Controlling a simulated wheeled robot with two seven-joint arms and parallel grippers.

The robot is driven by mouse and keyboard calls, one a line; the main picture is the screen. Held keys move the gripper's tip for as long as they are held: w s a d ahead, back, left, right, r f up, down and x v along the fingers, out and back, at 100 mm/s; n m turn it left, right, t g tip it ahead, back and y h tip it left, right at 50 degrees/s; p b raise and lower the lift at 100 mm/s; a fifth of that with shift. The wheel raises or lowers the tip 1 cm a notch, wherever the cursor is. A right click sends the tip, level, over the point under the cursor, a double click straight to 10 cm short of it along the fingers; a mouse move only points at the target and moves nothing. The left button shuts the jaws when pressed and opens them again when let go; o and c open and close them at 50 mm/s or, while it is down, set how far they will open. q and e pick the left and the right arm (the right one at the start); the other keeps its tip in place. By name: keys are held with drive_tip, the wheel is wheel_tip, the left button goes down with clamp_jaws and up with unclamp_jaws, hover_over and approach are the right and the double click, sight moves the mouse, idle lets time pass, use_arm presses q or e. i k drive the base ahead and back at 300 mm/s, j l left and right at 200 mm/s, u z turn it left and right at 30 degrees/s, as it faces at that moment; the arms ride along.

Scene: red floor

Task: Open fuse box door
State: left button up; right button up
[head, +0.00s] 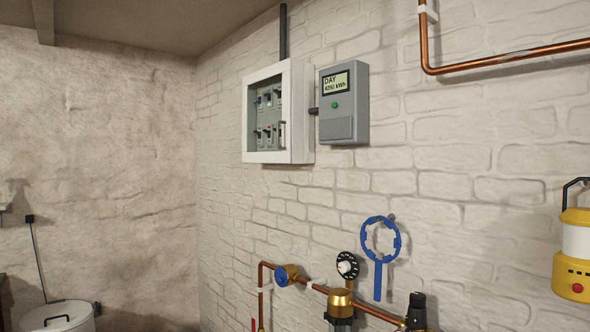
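The fuse box (299,112) is a white box on the white brick wall, left of the picture's middle and high up. Its front is a white frame (265,157) around a grey panel with two rows of small switches (266,115). The door seems to be this frame, lying flat against the box, perhaps with a clear pane; I cannot tell for sure. A small dark upright piece, perhaps a handle (283,132), shows at the right inner edge of the frame. Neither of my grippers is in view.
A grey meter (344,104) hangs close to the fuse box's right. Below are copper pipes (376,311), a gauge (347,266) and a blue ring wrench (381,247). A yellow lantern (573,257) is at the far right, a white bin (60,317) at lower left.

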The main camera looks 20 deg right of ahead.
sight(284, 68)
drive_tip(key=i+l+z, duration=0.1)
drive_tip(key=i+z, duration=0.25)
drive_tip(key=i, duration=0.25)
drive_tip(key=i+j+z, duration=0.1)
drive_tip(key=i+z, duration=0.25)
drive_tip(key=i, duration=0.2)
drive_tip(key=z, duration=0.2)
